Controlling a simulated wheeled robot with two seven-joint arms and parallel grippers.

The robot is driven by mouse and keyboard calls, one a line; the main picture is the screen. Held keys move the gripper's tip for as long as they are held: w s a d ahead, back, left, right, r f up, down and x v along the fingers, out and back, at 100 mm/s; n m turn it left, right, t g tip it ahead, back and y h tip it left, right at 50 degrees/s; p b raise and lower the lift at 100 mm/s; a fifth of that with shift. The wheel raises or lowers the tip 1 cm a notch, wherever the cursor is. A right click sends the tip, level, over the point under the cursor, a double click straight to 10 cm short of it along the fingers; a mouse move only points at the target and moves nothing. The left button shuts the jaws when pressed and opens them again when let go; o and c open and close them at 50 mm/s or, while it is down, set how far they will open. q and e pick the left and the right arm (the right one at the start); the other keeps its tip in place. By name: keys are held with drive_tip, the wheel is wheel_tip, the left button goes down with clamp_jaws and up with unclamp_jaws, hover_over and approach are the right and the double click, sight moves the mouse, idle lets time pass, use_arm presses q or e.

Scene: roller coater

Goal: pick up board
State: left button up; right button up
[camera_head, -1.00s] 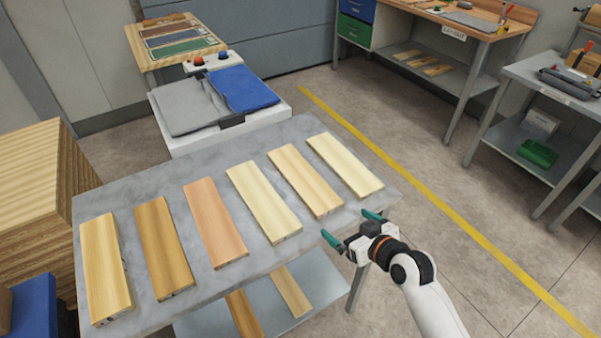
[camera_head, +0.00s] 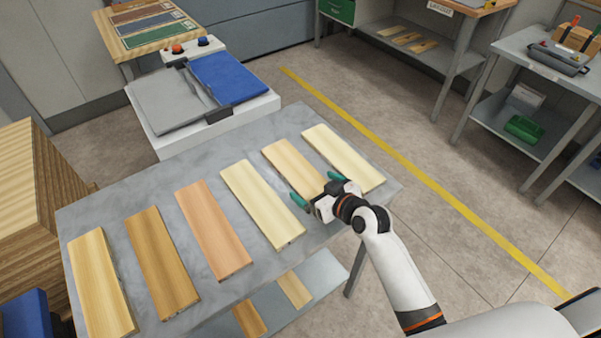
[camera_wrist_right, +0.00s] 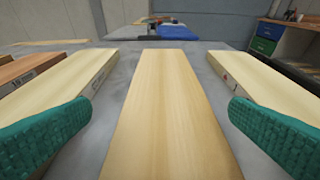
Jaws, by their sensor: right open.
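Several wooden boards lie side by side on a grey table (camera_head: 95,215). My right gripper (camera_head: 314,188) is open at the near end of the second board from the right (camera_head: 292,166). In the right wrist view this board (camera_wrist_right: 168,110) lies between the two green fingertips, with a gap on each side. The fingers sit near the neighbouring boards: the rightmost pale board (camera_head: 343,157) and the pale board to the left (camera_head: 262,203). A pinkish board (camera_head: 213,230), a brown board (camera_head: 160,262) and a yellowish board (camera_head: 100,283) lie further left. My left gripper is not in view.
A machine with grey and blue pads (camera_head: 228,78) stands behind the table. Two boards lie on the lower shelf (camera_head: 318,272). A wooden stack (camera_head: 18,190) stands at the left. Floor is open on the right, past a yellow line (camera_head: 400,155).

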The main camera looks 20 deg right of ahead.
sight(303, 175)
drive_tip(key=x, duration=0.1)
drive_tip(key=p+x, duration=0.1)
drive_tip(key=x, duration=0.2)
drive_tip(key=shift+w+d+r, duration=0.1)
drive_tip(key=shift+w+d, duration=0.05)
drive_tip(key=shift+w, duration=0.4)
drive_tip(key=shift+w+f, duration=0.25)
drive_tip(key=shift+w, duration=0.15)
drive_tip(key=shift+r, duration=0.1)
drive_tip(key=c, duration=1.2)
